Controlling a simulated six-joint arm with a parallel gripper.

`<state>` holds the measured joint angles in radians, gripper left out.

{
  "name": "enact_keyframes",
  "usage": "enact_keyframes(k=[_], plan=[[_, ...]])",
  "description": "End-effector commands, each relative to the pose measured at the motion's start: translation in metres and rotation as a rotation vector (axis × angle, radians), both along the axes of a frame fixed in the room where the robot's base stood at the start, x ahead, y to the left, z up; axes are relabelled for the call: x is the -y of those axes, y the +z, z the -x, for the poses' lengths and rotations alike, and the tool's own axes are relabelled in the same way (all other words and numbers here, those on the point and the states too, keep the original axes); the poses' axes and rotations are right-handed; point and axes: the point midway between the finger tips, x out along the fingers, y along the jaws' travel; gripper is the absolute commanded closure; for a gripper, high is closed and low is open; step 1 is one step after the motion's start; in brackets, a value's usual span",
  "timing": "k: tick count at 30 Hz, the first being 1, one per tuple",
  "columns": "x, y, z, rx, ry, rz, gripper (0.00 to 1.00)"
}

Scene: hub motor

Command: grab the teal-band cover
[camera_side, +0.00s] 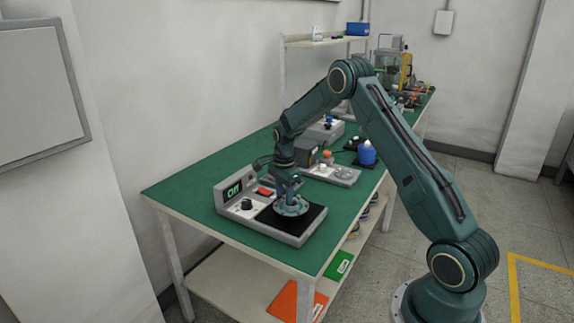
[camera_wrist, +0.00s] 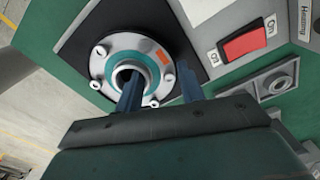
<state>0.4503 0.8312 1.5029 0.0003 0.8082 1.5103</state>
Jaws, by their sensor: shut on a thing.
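The teal-band cover (camera_wrist: 104,66) is a round grey metal disc with a teal ring around its raised centre hub, several bolts and a small orange mark. It lies on the black pad (camera_wrist: 160,18) of the grey heater unit. It also shows in the side view (camera_side: 292,208), under my gripper (camera_side: 288,190). In the wrist view my gripper (camera_wrist: 160,90) has one blue finger at the hub's opening and the other beyond the disc's right edge. The jaws are shut on the cover, across its rim. Part of the cover is hidden behind the fingers.
The heater unit (camera_side: 225,205) has a lit display, a black knob and a red switch (camera_wrist: 245,42). The table's left front corner is clear.

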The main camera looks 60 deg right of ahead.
Motion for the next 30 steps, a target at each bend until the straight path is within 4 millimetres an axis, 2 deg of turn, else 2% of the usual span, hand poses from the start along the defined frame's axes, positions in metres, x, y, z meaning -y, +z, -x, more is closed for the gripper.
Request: enact_keyframes(k=[8, 21, 30], plan=[[0.0, 0.047, -0.001, 0.006, 0.0, 0.002, 0.9], [0.0, 0.14, -0.001, 0.006, 0.0, 0.002, 0.9], [0.0, 0.177, -0.001, 0.003, 0.0, 0.001, 0.9]])
